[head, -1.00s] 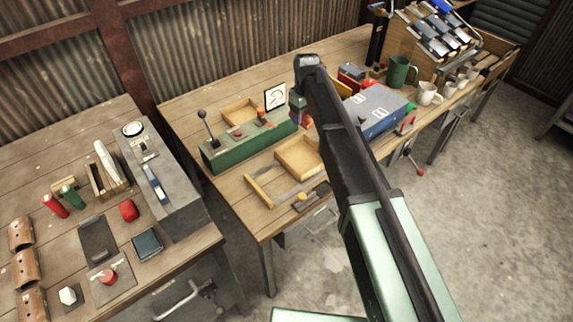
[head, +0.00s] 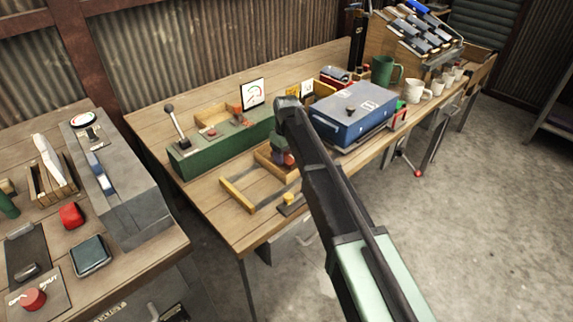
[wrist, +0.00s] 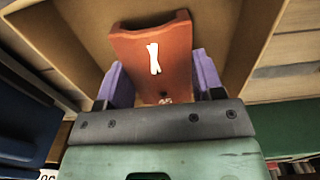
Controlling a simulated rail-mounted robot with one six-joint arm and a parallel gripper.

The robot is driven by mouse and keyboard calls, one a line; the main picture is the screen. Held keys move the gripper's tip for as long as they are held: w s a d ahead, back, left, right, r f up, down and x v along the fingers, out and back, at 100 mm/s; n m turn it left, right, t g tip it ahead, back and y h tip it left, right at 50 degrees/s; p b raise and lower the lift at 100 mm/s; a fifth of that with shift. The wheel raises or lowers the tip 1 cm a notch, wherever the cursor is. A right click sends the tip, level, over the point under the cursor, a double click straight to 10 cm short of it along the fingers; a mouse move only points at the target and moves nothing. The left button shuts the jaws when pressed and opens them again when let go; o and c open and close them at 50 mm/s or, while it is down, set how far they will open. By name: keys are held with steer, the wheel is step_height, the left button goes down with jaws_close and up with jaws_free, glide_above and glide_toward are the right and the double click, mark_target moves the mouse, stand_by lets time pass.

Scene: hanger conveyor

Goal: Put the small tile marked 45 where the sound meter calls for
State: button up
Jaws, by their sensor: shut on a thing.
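My gripper (wrist: 158,72) has purple fingers, shut on a curved red-brown tile (wrist: 175,42) with a white mark. In the head view my gripper (head: 283,157) is partly hidden by my arm, at the front wooden tray (head: 262,160). In the wrist view the tile is over the wooden tray's inside (wrist: 245,25); I cannot tell whether it touches the floor.
A second wooden tray (head: 212,114) lies behind the green box. A yellow-edged frame (head: 237,194) lies in front. A blue case (head: 352,113) and a green mug (head: 383,70) stand to the right. A grey box (head: 125,190) is on the left bench.

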mark_target(287, 153)
steer(key=shift+f+p, duration=0.25)
steer(key=shift+p, duration=0.05)
steer(key=shift+f, duration=0.2)
steer(key=o, duration=1)
steer(key=shift+c, duration=0.2)
steer(key=shift+r, duration=0.1)
step_height(287, 153, up, 12)
steer(key=p, duration=1.2)
steer(key=shift+r, duration=0.15)
steer(key=s+d+m, duration=0.4)
steer(key=s+d, duration=0.6)
steer(key=s, duration=0.4)
steer(key=s+d+m, duration=0.5)
steer(key=s+d, duration=0.6)
steer(key=s, duration=0.3)
steer(key=shift+s+d, duration=0.25)
